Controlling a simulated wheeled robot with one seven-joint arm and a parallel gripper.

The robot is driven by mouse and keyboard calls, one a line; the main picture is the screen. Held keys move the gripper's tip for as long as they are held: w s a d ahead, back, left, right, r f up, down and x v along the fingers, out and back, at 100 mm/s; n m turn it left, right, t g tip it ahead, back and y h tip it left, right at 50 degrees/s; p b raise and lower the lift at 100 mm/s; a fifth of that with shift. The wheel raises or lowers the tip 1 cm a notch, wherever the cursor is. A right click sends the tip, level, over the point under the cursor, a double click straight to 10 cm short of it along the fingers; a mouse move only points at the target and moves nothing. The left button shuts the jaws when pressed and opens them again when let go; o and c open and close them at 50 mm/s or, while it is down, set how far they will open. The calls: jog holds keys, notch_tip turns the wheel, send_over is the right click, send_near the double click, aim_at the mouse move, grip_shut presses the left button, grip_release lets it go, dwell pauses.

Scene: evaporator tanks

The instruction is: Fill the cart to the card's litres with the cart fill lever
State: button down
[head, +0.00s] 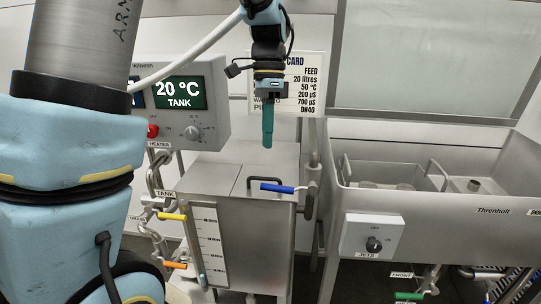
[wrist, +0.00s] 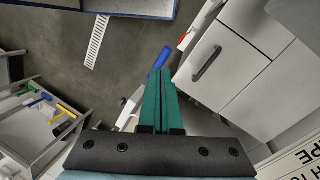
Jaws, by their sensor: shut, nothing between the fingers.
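The card (head: 300,85) hangs on the back wall and reads FEED, 20 litres, 50 °C, 200 µS, 700 µS, DN40; my gripper covers part of it. My gripper (head: 267,145) points down, its green fingers shut and empty, above the steel tank (head: 232,182). A blue lever (head: 277,188) lies across the tank's right front edge, below my fingertips and apart from them in the head view. In the wrist view a blue lever (wrist: 161,58) shows just beyond my fingertips (wrist: 160,78). No readable label names the cart fill lever, and I cannot identify the cart for certain.
A level scale (head: 208,245) is on the tank's front. Yellow (head: 172,216) and orange (head: 175,265) levers are at its left. A heater box (head: 180,100) reads 20 °C TANK. A sink (head: 435,195) with a jets knob box (head: 372,237) is at right.

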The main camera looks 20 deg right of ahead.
aim_at(288, 188)
jog(key=d+r+m+t+p, duration=0.1)
jog(key=d+r+m, duration=0.3)
jog(key=r+m, duration=0.1)
jog(key=shift+y, duration=0.3)
jog(key=p+x, duration=0.2)
jog(key=x, duration=1.2)
jog(key=shift+s+a+f+p, duration=0.15)
jog(key=shift+s+p, duration=0.05)
jog(key=shift+p, duration=0.1)
